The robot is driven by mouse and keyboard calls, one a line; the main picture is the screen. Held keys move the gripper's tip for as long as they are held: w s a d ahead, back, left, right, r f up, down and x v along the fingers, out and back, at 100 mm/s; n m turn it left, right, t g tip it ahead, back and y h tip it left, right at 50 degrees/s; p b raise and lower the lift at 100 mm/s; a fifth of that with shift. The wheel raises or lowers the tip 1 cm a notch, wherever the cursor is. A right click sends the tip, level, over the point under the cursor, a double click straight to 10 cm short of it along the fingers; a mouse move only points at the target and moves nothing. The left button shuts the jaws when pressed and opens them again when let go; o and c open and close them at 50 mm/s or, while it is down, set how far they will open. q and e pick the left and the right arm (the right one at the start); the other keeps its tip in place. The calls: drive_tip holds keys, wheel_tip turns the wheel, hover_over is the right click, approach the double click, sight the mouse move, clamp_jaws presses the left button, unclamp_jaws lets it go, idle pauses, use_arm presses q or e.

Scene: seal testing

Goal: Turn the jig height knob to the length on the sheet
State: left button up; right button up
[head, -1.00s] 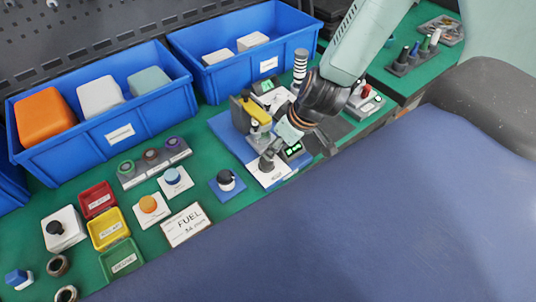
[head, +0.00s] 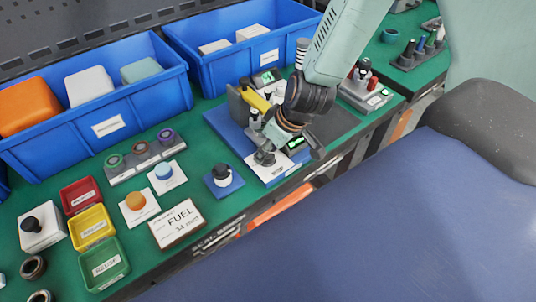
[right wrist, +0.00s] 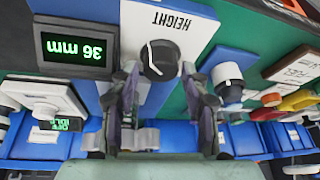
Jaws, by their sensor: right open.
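The height knob (right wrist: 160,58), dark with a pale mark, sits on a white plate labelled HEIGHT (right wrist: 187,22). My right gripper (right wrist: 161,76) is open, with one finger on each side of the knob; whether they touch it I cannot tell. The jig's display (right wrist: 73,48) reads 36 mm in green. In the head view the display (head: 297,142) is beside my right gripper (head: 275,153), which partly covers the jig. The sheet (head: 177,224) lies on the green bench and reads FUEL and 34 mm. My left gripper is not in view.
A black and white knob on a blue base (head: 222,178) stands left of the jig. Orange (head: 135,201) and blue (head: 164,171) knobs, small coloured bins (head: 92,226) and ring holders (head: 141,156) lie further left. Blue crates (head: 110,125) stand behind.

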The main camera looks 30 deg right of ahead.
drive_tip(key=shift+f, duration=0.25)
drive_tip(key=shift+c, duration=0.3)
drive_tip(key=c, duration=0.8)
drive_tip(key=shift+m, duration=0.4)
drive_tip(key=shift+a+m+h+p, duration=0.15)
drive_tip(key=shift+m+h+p, duration=0.8)
drive_tip(key=shift+m, duration=1.75)
drive_tip(key=shift+h, duration=0.35)
